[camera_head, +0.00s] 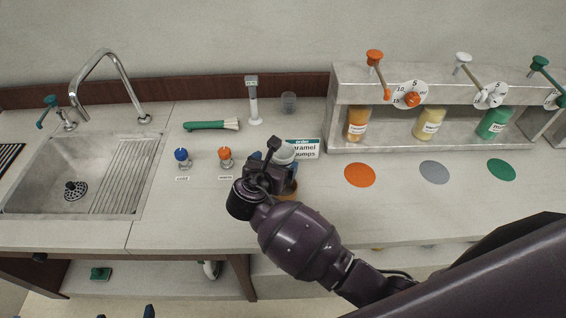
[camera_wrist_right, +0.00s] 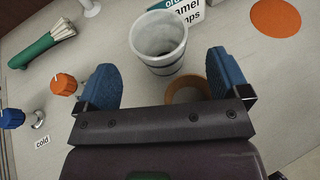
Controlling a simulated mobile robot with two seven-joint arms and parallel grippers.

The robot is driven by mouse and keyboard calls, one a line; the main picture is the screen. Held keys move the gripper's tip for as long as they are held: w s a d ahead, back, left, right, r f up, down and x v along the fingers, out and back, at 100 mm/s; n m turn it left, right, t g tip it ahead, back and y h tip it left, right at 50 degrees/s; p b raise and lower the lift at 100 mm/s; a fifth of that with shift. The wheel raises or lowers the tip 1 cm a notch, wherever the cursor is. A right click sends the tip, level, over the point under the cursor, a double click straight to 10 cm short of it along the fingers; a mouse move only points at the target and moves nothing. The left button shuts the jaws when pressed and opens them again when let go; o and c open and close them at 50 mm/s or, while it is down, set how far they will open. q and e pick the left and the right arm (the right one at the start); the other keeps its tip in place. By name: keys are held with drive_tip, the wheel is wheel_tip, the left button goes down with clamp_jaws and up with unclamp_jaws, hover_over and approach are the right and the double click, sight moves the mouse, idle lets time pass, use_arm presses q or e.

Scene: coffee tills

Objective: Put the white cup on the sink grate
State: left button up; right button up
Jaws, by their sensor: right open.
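The white cup (camera_head: 285,154) stands upright on the counter, partly hidden behind my right gripper (camera_head: 272,162). In the right wrist view the cup (camera_wrist_right: 158,45) shows with its open top, just beyond and between the two blue fingertips. My right gripper (camera_wrist_right: 165,78) is open, and no contact with the cup shows. The sink grate (camera_head: 118,188) is a ribbed panel on the right side of the sink (camera_head: 50,165) and is empty. Two dark blue tips at the bottom edge look like my left gripper (camera_head: 125,314), spread apart.
A caramel sign (camera_head: 304,149) stands close behind the cup. Blue (camera_head: 182,155) and orange (camera_head: 225,154) knobs, a green brush (camera_head: 210,125) and a faucet (camera_head: 105,70) lie toward the sink. The counter's front left is clear.

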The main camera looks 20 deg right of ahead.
sight(286, 147)
drive_tip(key=shift+r+x, duration=0.15)
drive_tip(key=shift+x, duration=1.55)
drive_tip(key=shift+r+x, duration=0.1)
drive_tip(key=shift+x, duration=1.55)
drive_tip(key=shift+w, duration=0.15)
drive_tip(key=c, duration=1.1)
drive_tip(key=shift+o, duration=0.2)
drive_tip(key=shift+r, duration=0.15)
